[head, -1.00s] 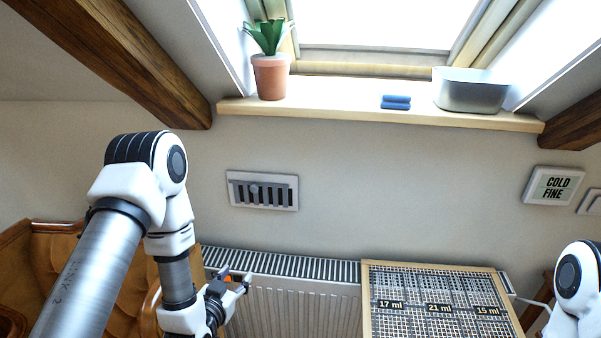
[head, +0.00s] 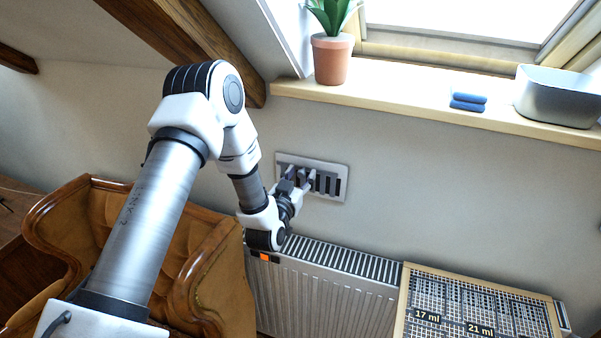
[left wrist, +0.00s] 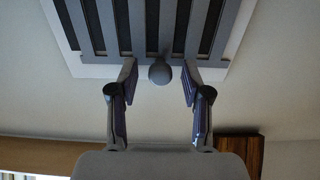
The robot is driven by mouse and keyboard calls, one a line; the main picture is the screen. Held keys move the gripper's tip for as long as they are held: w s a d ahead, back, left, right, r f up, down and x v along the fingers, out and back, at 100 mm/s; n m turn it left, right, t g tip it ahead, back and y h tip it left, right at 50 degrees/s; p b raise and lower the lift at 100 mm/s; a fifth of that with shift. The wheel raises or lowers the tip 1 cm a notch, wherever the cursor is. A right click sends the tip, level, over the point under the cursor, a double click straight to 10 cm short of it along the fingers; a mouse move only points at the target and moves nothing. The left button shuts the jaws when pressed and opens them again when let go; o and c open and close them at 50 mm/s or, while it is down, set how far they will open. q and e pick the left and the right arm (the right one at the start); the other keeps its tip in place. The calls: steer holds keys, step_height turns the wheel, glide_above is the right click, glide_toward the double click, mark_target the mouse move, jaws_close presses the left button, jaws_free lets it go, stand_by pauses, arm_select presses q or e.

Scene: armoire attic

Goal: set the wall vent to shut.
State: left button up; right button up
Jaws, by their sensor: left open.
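The wall vent (head: 326,184) is a pale rectangular plate with dark upright slots showing between grey slats. Its slats fill the top of the left wrist view (left wrist: 180,53). A round grey knob (left wrist: 159,73) sticks out at the vent's edge in that view. My left gripper (head: 300,175) is at the left part of the vent, open. In the left wrist view its fingers (left wrist: 159,70) stand on either side of the knob, with a gap on both sides. The fingers hide part of the vent in the head view. My right gripper is not in view.
A ribbed radiator (head: 320,290) stands below the vent, with a gridded board (head: 480,300) at its right. A brown armchair (head: 110,225) is at the left. The sill (head: 400,104) above holds a potted plant (head: 331,58), a blue cloth (head: 468,102) and a metal tub (head: 557,95).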

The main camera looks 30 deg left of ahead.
arm_select(q)
steer(key=shift+s, duration=0.2)
steer(key=shift+w, duration=0.1)
jaws_close()
